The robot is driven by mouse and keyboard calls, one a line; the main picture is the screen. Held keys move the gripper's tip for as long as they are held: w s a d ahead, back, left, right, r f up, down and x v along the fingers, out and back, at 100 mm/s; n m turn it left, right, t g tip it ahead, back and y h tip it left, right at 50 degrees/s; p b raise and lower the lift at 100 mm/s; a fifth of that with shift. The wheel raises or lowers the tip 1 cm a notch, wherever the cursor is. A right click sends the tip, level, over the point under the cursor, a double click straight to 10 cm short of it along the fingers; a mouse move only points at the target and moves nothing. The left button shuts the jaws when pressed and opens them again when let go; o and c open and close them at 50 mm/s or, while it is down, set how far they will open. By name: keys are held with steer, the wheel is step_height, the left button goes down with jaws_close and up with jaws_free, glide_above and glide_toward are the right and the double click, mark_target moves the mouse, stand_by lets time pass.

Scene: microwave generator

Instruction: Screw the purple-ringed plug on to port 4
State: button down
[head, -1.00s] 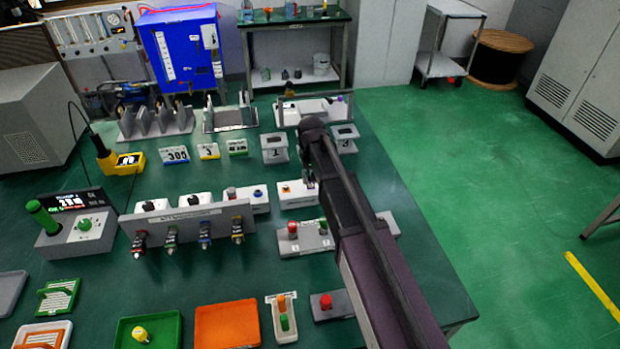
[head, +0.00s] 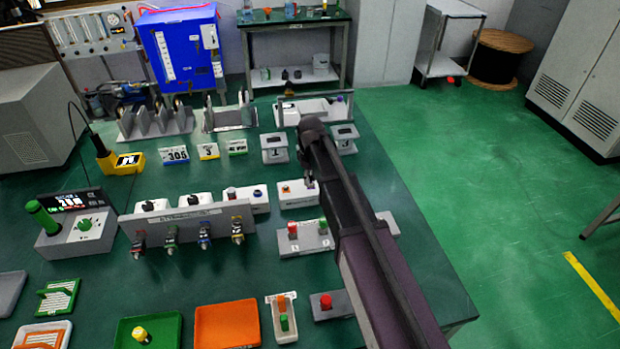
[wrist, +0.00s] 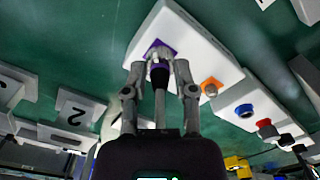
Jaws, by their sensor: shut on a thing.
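My gripper (wrist: 160,72) is shut on a dark plug (wrist: 160,73), one finger on each side of it. Purple (wrist: 160,48) shows at the plug's far end, against the face of a white box (wrist: 188,38). I cannot tell how much of this purple is the plug's ring and how much is marking on the box, nor whether the plug is seated. In the head view my gripper (head: 310,182) is at the right end of the white box (head: 297,198), and my arm hides the plug. No number for port 4 is readable.
An orange fitting (wrist: 211,87) sits on the same box, close to my right finger. A neighbouring white box has blue (wrist: 245,110) and red fittings. A grey panel (head: 190,217) with several coloured connectors stands in front. Number stands (head: 275,148) are behind.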

steer(key=shift+s, duration=0.1)
stand_by(0.3)
steer(key=shift+c, duration=2)
jaws_free()
steer(key=shift+m, duration=0.4)
